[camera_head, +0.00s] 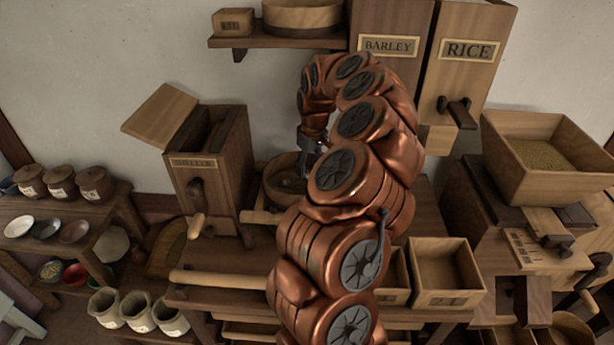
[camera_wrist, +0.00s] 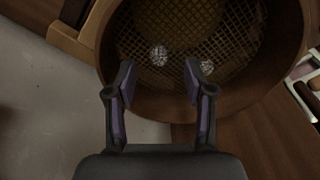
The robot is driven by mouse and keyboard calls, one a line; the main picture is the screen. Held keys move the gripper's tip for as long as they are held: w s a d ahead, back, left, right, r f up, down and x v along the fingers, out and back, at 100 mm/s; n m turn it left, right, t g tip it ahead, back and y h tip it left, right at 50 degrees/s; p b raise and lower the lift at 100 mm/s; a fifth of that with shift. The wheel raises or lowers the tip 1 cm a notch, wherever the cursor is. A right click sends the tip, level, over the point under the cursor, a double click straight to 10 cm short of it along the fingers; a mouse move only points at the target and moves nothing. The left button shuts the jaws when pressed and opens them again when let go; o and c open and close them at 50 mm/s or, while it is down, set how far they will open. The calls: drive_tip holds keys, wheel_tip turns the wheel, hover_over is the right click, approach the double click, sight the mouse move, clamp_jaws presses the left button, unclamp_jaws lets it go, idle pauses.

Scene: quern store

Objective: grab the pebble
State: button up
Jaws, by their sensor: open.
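A small round speckled grey pebble (camera_wrist: 158,55) lies on the mesh of a round wooden sieve (camera_wrist: 284,70). A second similar grey lump (camera_wrist: 207,67) lies to its right, close by the right fingertip. My gripper (camera_wrist: 160,76) is open and empty over the near side of the sieve. In the wrist view, the first pebble appears beyond the fingertips and between their lines. In the head view, the sieve (camera_head: 270,188) stands on the bench behind my arm, which hides part of it. The fingertips are hard to make out there.
A wooden box mill with a raised lid (camera_head: 215,160) stands left of the sieve. Barley (camera_head: 388,46) and rice (camera_head: 468,50) bins hang at the back. An open wooden box (camera_head: 445,275) sits right of my arm. A shelf of pots (camera_head: 60,185) is at left.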

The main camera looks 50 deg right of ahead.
sight(308, 175)
drive_tip(key=f, duration=0.3)
drive_tip(key=shift+w+d+f+p, duration=0.1)
drive_tip(key=shift+w+f+p, duration=0.1)
drive_tip(key=shift+p, duration=0.2)
drive_tip(key=shift+c, duration=0.3)
drive_tip(key=c, duration=0.8)
